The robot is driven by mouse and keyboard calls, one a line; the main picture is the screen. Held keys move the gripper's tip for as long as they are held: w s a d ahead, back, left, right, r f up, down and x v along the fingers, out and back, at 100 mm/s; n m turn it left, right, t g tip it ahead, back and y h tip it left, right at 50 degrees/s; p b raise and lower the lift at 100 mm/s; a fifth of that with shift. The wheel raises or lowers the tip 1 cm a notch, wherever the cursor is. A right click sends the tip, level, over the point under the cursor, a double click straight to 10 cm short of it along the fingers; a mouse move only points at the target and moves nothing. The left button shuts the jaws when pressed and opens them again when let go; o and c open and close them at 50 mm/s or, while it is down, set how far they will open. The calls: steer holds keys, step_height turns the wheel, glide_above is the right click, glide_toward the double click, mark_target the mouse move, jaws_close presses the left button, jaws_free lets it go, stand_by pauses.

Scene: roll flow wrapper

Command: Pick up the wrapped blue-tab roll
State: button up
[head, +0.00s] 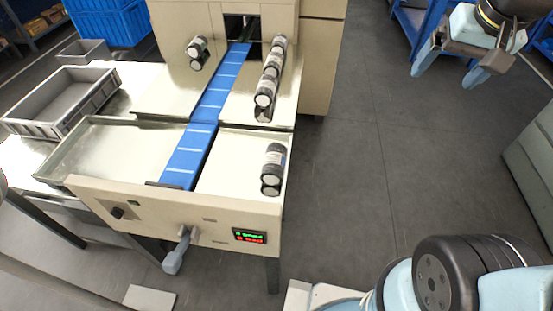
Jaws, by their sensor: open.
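Several dark rolls with pale labels and light round ends lie on the flow wrapper. A row of them (270,72) lies on the metal plate to the right of the blue belt. One roll (273,162) lies apart, nearer the front right corner. Another roll (197,47) lies left of the belt, near the housing. Mirror-like reflections show below them. No blue tab can be made out on any roll, so I cannot tell which is the blue-tab one. My gripper (445,77) is at the upper right, open and empty, over the floor and well away from the rolls.
The blue belt (207,120) runs into the housing opening. A grey crate (65,100) and a smaller grey tray (84,51) stand at left, with a blue crate (108,22) behind. A control display (249,236) and lever (178,252) are in front.

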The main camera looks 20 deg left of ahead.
steer(key=w+a+f+g, duration=0.2)
steer(key=w+a+f, duration=0.2)
steer(key=a, duration=0.4)
steer(key=g+h, duration=0.2)
glide_above(274, 156)
step_height(274, 156, down, 15)
steer(key=shift+n, duration=0.4)
steer(key=f, duration=0.8)
steer(key=shift+d+f, duration=0.2)
steer(key=shift+f, duration=0.05)
steer(key=shift+a+f, duration=0.15)
steer(key=shift+f, duration=2.4)
steer(key=shift+c, duration=0.2)
steer(key=c, duration=1.3)
steer(key=shift+r, duration=0.1)
steer(key=shift+c, duration=0.2)
